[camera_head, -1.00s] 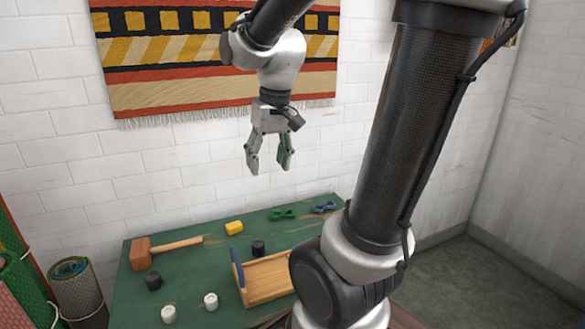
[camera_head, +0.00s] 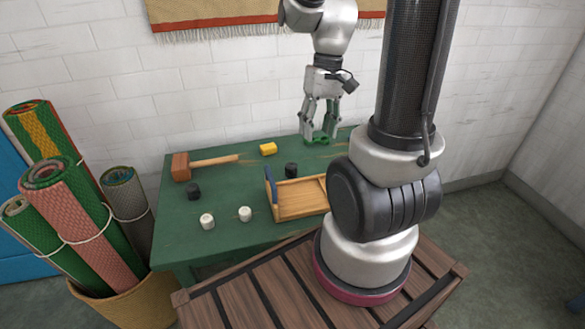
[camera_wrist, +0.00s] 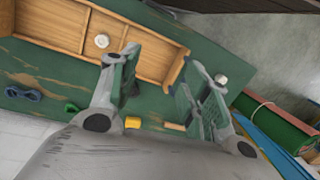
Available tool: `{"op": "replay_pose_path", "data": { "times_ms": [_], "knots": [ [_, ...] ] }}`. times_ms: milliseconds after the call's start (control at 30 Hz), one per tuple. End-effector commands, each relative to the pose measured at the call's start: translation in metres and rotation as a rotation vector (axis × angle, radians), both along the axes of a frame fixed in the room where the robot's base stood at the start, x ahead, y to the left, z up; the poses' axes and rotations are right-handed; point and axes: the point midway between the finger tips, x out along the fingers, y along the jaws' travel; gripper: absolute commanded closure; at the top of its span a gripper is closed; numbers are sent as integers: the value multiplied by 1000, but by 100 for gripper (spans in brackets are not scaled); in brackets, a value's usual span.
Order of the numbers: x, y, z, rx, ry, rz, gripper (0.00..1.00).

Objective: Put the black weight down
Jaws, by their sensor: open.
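Two black weights stand on the green table (camera_head: 235,222). One black weight (camera_head: 193,191) is at the left near the mallet, and the other black weight (camera_head: 291,170) is just behind the wooden tray (camera_head: 300,199). My gripper (camera_head: 318,134) is open above the back of the table, to the right of and higher than the nearer-to-tray weight. Nothing shows between its fingers. In the wrist view my gripper (camera_wrist: 163,68) has its fingers apart over the tray (camera_wrist: 150,62). I cannot make out a black weight there.
Two white weights, one (camera_head: 207,221) and another (camera_head: 245,214), stand at the front. A mallet (camera_head: 181,167) and a yellow block (camera_head: 268,149) lie behind. A white round thing (camera_wrist: 101,41) is in the tray. Rolled rugs (camera_head: 75,215) stand left of the table.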

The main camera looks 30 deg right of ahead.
Motion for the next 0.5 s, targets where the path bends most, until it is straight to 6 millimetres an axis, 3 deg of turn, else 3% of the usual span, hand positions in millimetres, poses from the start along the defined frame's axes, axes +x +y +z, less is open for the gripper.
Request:
{"op": "replay_pose_path", "data": {
  "times_ms": [33,300,400,500],
  "knots": [
    [10,-2,-21,32,23,17,53],
    [67,-11,-126,162,-52,247,53],
    [89,-16,-160,170,-132,384,53],
    [114,-20,-175,141,-227,537,53]
  ]
}}
